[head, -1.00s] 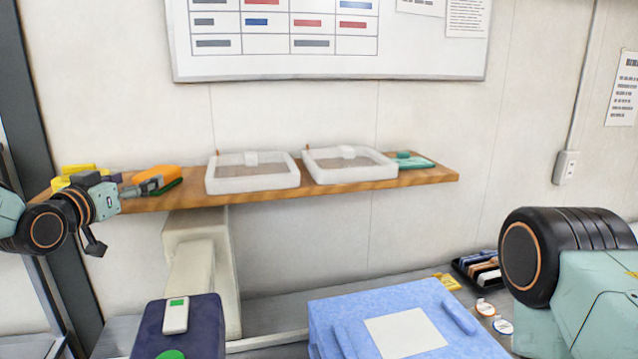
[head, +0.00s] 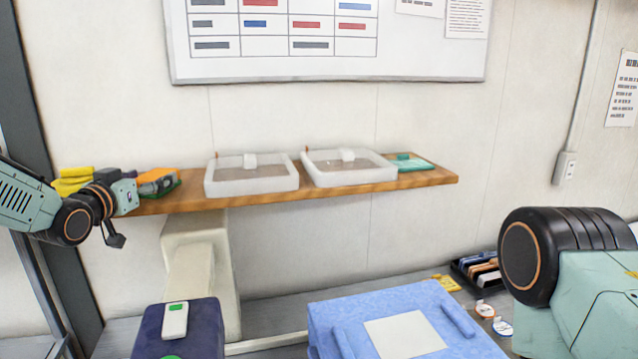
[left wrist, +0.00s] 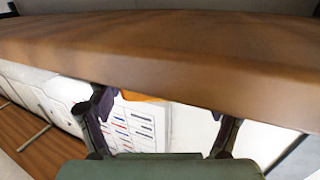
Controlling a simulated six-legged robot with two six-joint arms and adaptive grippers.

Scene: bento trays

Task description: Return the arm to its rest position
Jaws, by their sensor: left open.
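My left gripper (head: 148,186) is at the left end of the wooden shelf (head: 330,191), in front of an orange object. It shows small and partly merges with the items behind it. In the left wrist view, the two dark fingers of the left gripper (left wrist: 163,118) are spread apart with nothing between them. The shelf's brown edge (left wrist: 170,65) crosses that view above the fingers. At right in the head view a large arm link of mine shows, but its gripper is out of view.
Two white trays (head: 209,185) (head: 390,174) and a teal item (head: 412,163) stand on the shelf. Yellow items (head: 72,182) lie at its left end. Below are a navy box (head: 205,335) and a blue case (head: 400,300). Open air lies in front of the wall under the shelf.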

